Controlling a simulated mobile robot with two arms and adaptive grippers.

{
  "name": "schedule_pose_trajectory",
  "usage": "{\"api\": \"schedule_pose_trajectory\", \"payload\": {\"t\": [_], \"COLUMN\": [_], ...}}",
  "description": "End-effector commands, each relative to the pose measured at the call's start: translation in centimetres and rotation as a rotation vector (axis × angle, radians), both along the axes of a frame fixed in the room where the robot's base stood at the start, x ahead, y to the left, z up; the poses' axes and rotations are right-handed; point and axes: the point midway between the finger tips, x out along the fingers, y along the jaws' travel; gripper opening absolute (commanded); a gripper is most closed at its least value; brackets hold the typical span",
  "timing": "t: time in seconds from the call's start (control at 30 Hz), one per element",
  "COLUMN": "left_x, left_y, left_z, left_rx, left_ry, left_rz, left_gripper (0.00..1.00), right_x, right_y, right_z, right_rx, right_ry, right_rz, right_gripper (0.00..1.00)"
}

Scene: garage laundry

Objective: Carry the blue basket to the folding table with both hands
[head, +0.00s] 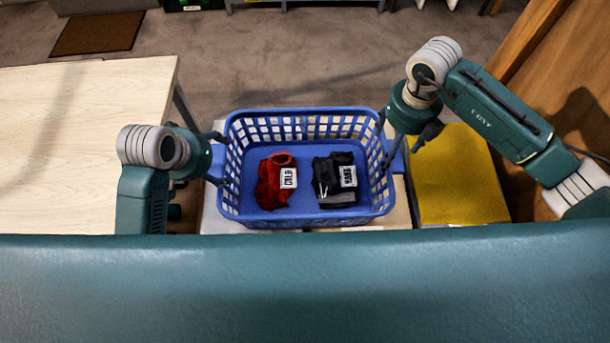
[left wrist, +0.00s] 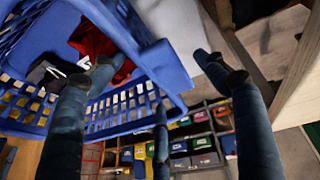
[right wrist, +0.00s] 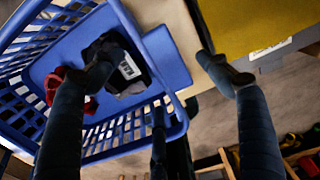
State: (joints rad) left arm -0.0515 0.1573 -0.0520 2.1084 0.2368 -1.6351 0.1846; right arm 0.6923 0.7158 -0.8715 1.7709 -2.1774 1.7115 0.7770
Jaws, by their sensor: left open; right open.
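The blue basket (head: 305,216) sits upright on a pale low surface in the head view. Inside lie a red cloth (head: 270,185) with a "COLD" tag and a dark cloth (head: 328,185) with a white tag. My left gripper (head: 213,165) is open at the basket's left end handle. In the left wrist view its fingers (left wrist: 157,65) lie on either side of the blue handle (left wrist: 165,75). My right gripper (head: 402,142) is open at the right end handle. In the right wrist view its fingers (right wrist: 160,65) straddle that handle (right wrist: 165,58). Whether the fingers touch is unclear.
A pale wooden table (head: 75,130), likely the folding table, stands left of the basket. A yellow-topped box (head: 455,180) is close on the right, by a wooden panel (head: 560,70). A brown mat (head: 98,33) lies on the floor behind. Open floor (head: 270,60) lies beyond the basket.

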Motion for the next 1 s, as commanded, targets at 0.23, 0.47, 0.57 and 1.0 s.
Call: {"api": "schedule_pose_trajectory", "payload": {"t": [0.23,0.47,0.57,1.0], "left_x": [1.4,1.9,1.9,1.9], "left_y": [-0.5,-0.6,-0.6,-0.6], "left_z": [-3.4,-4.5,-4.5,-4.5], "left_rx": [-0.001,0.000,0.000,0.001], "left_ry": [0.001,0.000,-0.001,-0.001], "left_rz": [0.002,0.000,0.000,0.001], "left_gripper": [0.73,0.73,0.73,0.15], "right_x": [0.0,0.0,0.0,0.0], "right_y": [0.0,0.0,0.0,0.0], "right_z": [-3.7,-4.9,-4.9,-4.9], "right_rx": [0.000,0.001,0.001,0.001], "right_ry": [0.002,0.000,-0.001,-0.001], "right_rz": [-0.001,0.000,0.000,0.000], "right_gripper": [0.76,0.76,0.76,0.18]}}
